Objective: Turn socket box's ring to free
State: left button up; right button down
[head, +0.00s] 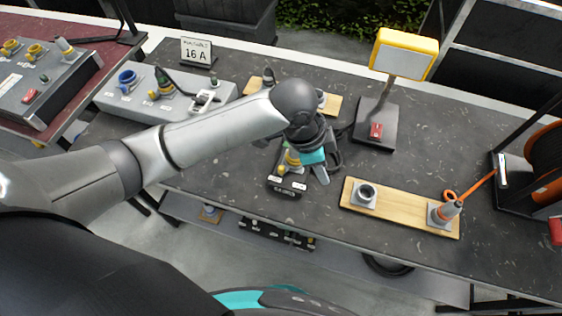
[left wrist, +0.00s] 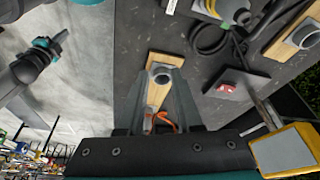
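A small dark box with white labels (head: 287,186), which looks like the socket box, lies on the worktop. A yellow ring (head: 292,158) shows on it, partly hidden by my left gripper. My left gripper (head: 326,170) is above the worktop, just right of the box, pointing down. In the left wrist view its two fingers (left wrist: 158,92) are apart with nothing held between them. The yellow ring with a grey plug (left wrist: 236,12) shows at that view's top edge, outside the fingers. What looks like my right gripper (left wrist: 50,48) is over the floor; its fingers are unclear.
A wooden board (head: 402,207) with a socket and an orange-corded plug lies right of the box. A yellow lamp (head: 404,53) stands behind it. A grey panel with connectors (head: 160,95) and a "16 A" sign (head: 196,51) are left. An orange cable reel (head: 548,165) is far right.

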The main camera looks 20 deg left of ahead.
aim_at(281, 167)
pick_arm(q)
jog(key=w+a+r+m+g+y, duration=0.1)
jog(key=w+a+r+m+y, duration=0.25)
jog(key=a, duration=0.65)
jog(key=shift+n, duration=0.75)
jog(key=f, duration=1.3)
jog(key=shift+w+d+f+b, duration=0.1)
jog(key=shift+w+f+b, duration=0.1)
jog(key=shift+f+b, duration=0.15)
jog(key=shift+c, duration=0.3)
grip_shut()
